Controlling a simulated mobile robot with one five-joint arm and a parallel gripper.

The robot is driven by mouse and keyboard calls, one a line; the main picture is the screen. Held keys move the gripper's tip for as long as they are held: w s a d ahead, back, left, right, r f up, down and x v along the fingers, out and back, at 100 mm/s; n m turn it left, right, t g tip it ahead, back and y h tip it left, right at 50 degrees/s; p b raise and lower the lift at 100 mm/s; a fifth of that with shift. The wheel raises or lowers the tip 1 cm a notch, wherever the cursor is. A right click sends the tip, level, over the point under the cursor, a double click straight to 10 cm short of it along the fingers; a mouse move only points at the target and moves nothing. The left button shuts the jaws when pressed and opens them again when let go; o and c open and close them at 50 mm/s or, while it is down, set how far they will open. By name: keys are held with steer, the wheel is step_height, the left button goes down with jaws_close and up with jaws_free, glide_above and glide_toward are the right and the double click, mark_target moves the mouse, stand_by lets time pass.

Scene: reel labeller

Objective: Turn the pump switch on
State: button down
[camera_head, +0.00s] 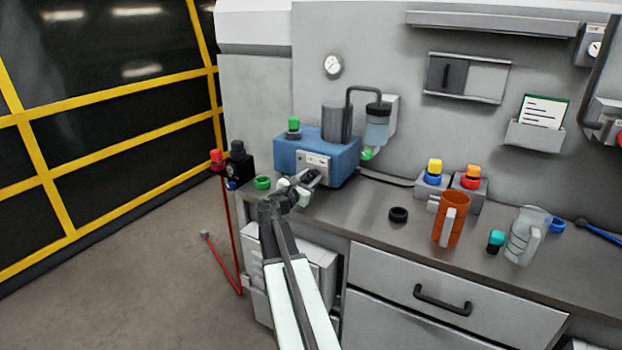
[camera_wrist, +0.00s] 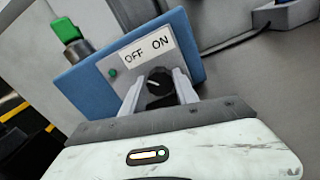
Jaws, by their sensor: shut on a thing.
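The pump is a blue box (camera_head: 287,152) with a grey motor cylinder on top, at the back left of the counter. In the wrist view its light front plate (camera_wrist: 108,70) carries a label (camera_wrist: 147,52) reading OFF and ON. The pump switch is a black round knob (camera_wrist: 158,84) with a white pointer line, below the label. The pointer appears to lie toward the OFF side. My gripper (camera_wrist: 158,88) is shut on the knob, one finger on each side. In the head view my gripper (camera_head: 308,178) reaches the pump's front.
A green ring (camera_head: 262,183) lies left of my gripper. An orange mug (camera_head: 452,222), a clear jug (camera_head: 525,238) and a black ring (camera_head: 398,215) stand to the right. Yellow and red capped blocks are behind them. Counter between pump and mug is mostly clear.

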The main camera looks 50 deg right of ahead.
steer(key=m, duration=0.8)
steer(key=shift+s+m, duration=0.1)
steer(key=shift+m, duration=0.2)
steer(key=m, duration=0.4)
steer(key=shift+f+m, duration=0.1)
steer(key=shift+m, duration=2.4)
steer(key=c, duration=0.9)
jaws_free()
steer(key=shift+c, duration=0.2)
